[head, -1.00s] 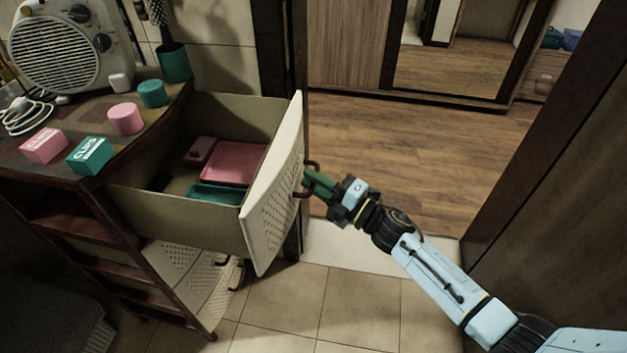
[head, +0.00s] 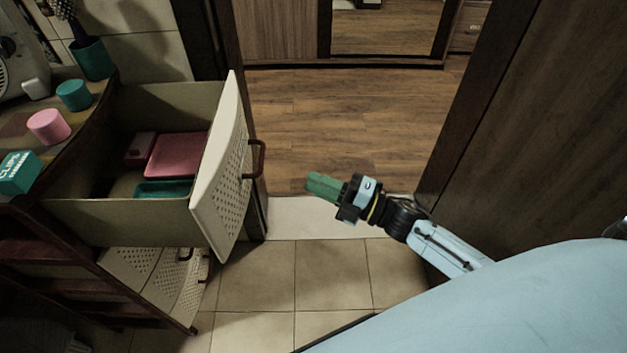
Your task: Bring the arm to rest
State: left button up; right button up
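My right gripper (head: 313,186), with green fingers, is in the middle of the head view. It points left and stands clear of the drawer handle (head: 258,160), with a gap between them. Nothing shows held in it. Its fingers overlap from this angle, so I cannot tell whether they are apart. The drawer (head: 232,165) with a perforated cream front is pulled out at the left. A pink tray (head: 178,155) and a teal tray (head: 163,189) lie inside it, beside a small dark pink box (head: 139,148). My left gripper is not in view.
On the cabinet top at the left stand a pink jar (head: 48,127), a teal jar (head: 74,95), a teal clips box (head: 19,172) and a teal cup (head: 92,59) with a brush. A dark wooden panel (head: 520,150) rises at the right. The tiled floor (head: 255,285) is open.

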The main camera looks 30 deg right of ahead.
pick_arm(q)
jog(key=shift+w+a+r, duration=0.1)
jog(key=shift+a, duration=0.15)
